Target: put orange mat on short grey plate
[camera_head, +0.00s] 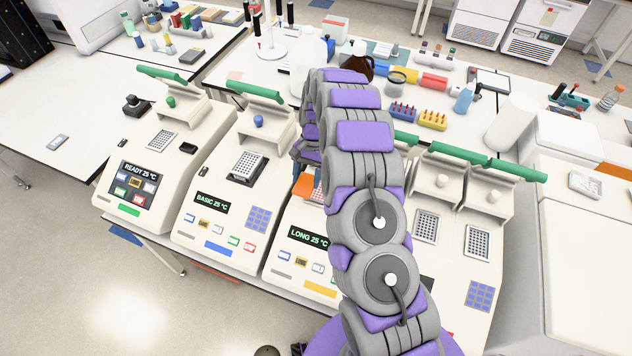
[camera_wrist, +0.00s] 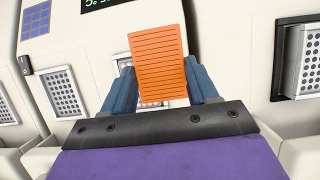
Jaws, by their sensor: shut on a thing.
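The orange mat (camera_wrist: 160,62) is a ribbed, flat rectangle between the two blue fingers of my gripper (camera_wrist: 165,85), which is shut on it. The mat lies over the middle cycler. Part of that cycler's grey perforated plate (camera_wrist: 152,103) shows below the mat; the rest is hidden, and I cannot tell whether they touch. In the head view a corner of the orange mat (camera_head: 306,187) shows left of my arm, which hides most of my gripper. Other grey plates sit on neighbouring cyclers: one at far left (camera_head: 162,141), one dark-framed (camera_head: 241,166), and two at right (camera_head: 426,226) (camera_head: 477,243).
The cyclers stand side by side with raised lids; green bars (camera_head: 253,90) top them. The Basic cycler's panel (camera_head: 211,203) is left of the middle one. Behind is a bench with a brown bottle (camera_head: 358,62) and tube racks (camera_head: 432,120). The left bench (camera_head: 50,110) is mostly clear.

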